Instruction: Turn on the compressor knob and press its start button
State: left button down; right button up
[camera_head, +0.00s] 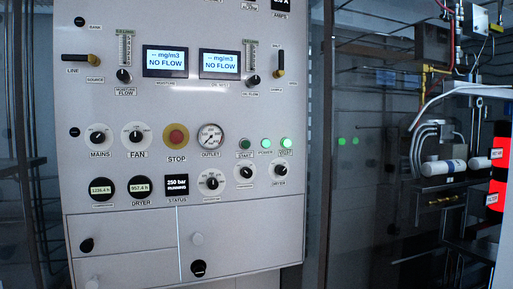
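A light grey control panel (90,140) fills the left and middle of the head view. Three black-and-white knobs sit in its lower right part: a left one (211,181), a middle one (244,173) and a right one (280,170). The labels under the left and middle knobs are too small to read surely, so I cannot tell which is the compressor's. Above them is a row of small green buttons or lamps. The left one (245,144) is dim and labelled START; the middle one (266,144) and right one (286,143) glow brighter. Neither gripper is in view.
A red STOP button (176,137), an outlet gauge (210,137) and a status screen (177,184) reading "250 bar RUNNING" are close by. MAINS (97,136) and FAN (135,136) knobs sit left. Pipes and a red cylinder (499,165) stand at the right.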

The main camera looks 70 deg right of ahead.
aim_at(245, 172)
jog(key=l+z, duration=0.1)
jog(key=z, duration=2)
jog(key=i+j, duration=0.05)
jog(key=j, duration=0.05)
